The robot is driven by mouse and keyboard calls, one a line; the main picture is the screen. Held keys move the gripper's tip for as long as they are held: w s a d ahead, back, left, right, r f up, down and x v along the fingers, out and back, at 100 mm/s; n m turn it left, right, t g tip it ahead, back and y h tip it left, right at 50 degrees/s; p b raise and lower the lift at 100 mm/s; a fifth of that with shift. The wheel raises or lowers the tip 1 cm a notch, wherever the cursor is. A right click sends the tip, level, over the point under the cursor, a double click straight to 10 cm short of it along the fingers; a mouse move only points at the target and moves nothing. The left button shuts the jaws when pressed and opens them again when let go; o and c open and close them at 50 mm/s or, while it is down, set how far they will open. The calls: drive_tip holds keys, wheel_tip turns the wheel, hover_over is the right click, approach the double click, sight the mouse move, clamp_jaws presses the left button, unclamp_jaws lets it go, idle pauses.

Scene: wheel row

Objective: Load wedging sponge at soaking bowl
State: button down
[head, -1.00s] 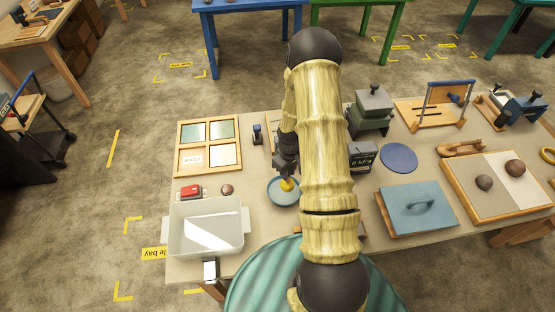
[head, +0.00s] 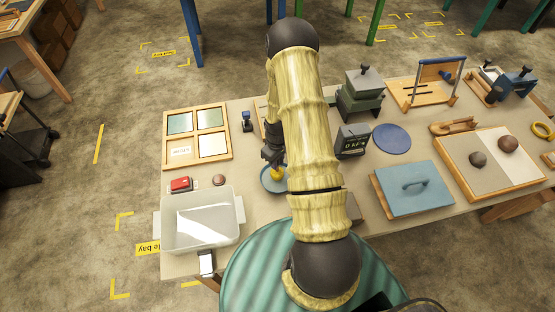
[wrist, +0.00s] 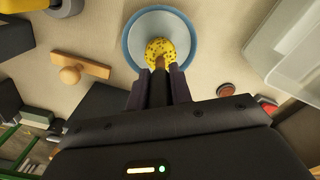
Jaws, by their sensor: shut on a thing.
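The sponge (wrist: 160,49) is a round yellow piece with dark specks, with a short brown stem toward me. My gripper (wrist: 159,75) is shut on it at the stem. The soaking bowl (wrist: 136,24) is shallow with a blue rim and pale inside. In the wrist view the sponge overlaps the bowl's near part; I cannot tell whether it touches the bottom. In the head view the sponge (head: 278,175) shows yellow over the blue bowl (head: 267,185), below my gripper (head: 276,164). My arm hides the bowl's right side there.
A framed tile board (head: 197,156) lies at the back left. A digital scale (head: 352,141) and a blue board (head: 413,197) stand to the right.

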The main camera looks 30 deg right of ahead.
sight(278, 171)
drive_tip(key=shift+w+d+f+b, duration=0.15)
drive_tip(key=shift+f+b, duration=0.9)
drive_tip(key=shift+f, duration=0.95)
drive_tip(key=shift+f+b, duration=0.45)
drive_tip(key=shift+f, duration=0.1)
idle(1.0)
drive_tip(key=shift+r+p, duration=2.35)
drive_tip(key=shift+r, duration=1.25)
